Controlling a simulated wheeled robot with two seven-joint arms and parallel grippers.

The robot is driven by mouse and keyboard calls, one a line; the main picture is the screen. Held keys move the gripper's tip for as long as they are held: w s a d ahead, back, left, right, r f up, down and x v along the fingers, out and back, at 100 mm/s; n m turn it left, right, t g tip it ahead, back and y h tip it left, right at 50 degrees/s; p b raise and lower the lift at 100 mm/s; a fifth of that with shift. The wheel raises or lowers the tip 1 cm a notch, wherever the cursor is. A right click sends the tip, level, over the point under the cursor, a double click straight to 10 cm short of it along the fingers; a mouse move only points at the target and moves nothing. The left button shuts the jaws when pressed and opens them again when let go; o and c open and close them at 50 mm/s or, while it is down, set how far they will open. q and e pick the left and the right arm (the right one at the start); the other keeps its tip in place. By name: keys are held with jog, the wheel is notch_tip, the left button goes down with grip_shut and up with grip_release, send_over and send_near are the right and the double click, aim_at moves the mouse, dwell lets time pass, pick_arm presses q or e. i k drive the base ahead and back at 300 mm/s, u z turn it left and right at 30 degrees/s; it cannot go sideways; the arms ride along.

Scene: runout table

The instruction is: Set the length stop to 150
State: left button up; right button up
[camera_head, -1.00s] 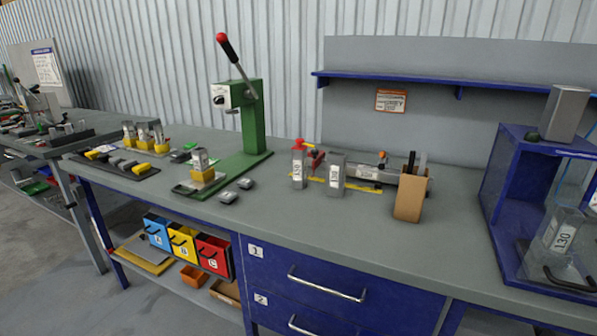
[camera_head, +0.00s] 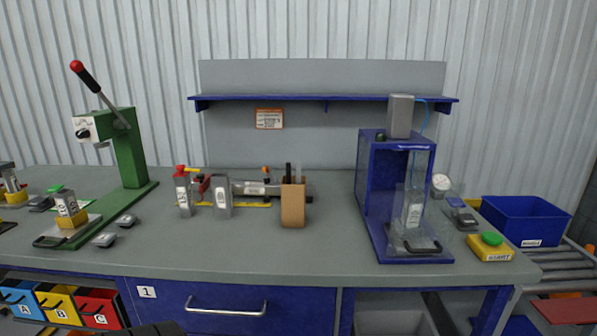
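The length stop appears to be the low grey bar with a white label (camera_head: 249,188) and an orange knob, standing behind a yellow strip (camera_head: 255,205) in the middle of the bench. Its setting is too small to read. A grey block with a label (camera_head: 184,197) stands at the strip's left end, with a red and yellow clamp part behind and above it. A second labelled grey block (camera_head: 222,197) stands beside it, partly hiding the bar. No gripper fingers show; a dark shape, perhaps part of my arm, shows at the bottom edge.
A brown holder with tools (camera_head: 292,206) stands in front of the bar's right end. A green lever press (camera_head: 128,150) is left, a blue-framed station (camera_head: 370,195) right. A yellow box with a green button (camera_head: 490,247) and blue bin (camera_head: 525,220) lie further right.

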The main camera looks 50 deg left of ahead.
aim_at(200, 180)
jog(key=z, duration=0.7)
jog(key=k, duration=1.05)
jog(key=u, duration=1.65)
